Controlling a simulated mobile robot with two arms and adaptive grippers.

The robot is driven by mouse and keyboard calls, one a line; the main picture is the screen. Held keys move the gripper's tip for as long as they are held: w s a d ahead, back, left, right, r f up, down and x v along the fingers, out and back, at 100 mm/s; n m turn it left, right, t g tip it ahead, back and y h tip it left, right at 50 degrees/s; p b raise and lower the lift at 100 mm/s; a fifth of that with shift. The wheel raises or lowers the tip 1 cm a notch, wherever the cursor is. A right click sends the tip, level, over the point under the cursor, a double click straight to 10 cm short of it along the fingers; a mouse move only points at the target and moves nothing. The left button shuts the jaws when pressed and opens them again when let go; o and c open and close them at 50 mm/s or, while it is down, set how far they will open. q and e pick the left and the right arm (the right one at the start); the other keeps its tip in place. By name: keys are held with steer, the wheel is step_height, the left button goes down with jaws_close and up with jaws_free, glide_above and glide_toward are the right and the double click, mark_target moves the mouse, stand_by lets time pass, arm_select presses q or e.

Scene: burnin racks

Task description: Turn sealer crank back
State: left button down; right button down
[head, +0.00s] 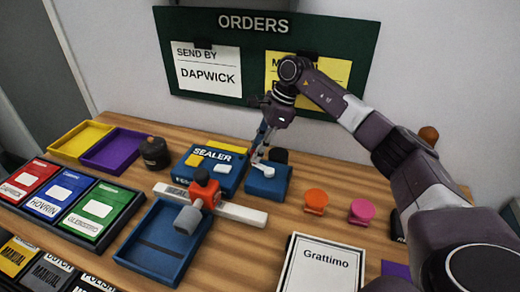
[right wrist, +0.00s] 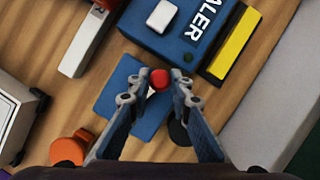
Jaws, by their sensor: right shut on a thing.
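The sealer (head: 203,178) is a blue box labelled SEALER, with a yellow and a white patch on top, on the wooden table. A smaller blue block (head: 268,188) stands at its right. My right gripper (head: 260,163) reaches down over this block, its fingers shut on the crank's red knob. The knob (right wrist: 159,81) shows between the fingertips in the right wrist view, above the blue block (right wrist: 132,100). The rest of the crank is mostly hidden by the fingers, so its angle cannot be told. My left gripper is not in view.
Orange (head: 315,200) and pink (head: 361,211) knobs stand to the right. A dark jar (head: 154,154) stands left. The orders board (head: 268,28) hangs behind.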

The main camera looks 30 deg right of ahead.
steer(key=shift+s+a+r+n+g, duration=0.1)
steer(key=shift+a+n+g, duration=0.2)
steer(key=shift+n, duration=0.45)
steer(key=shift+s+a+n+g, duration=0.1)
steer(key=shift+a+n+g, duration=0.2)
steer(key=shift+n, duration=0.45)
steer(key=c, duration=1.7)
jaws_free()
steer(key=shift+s, duration=0.1)
steer(key=shift+c, duration=0.2)
steer(key=v, duration=1.2)
steer(key=shift+d, duration=0.1)
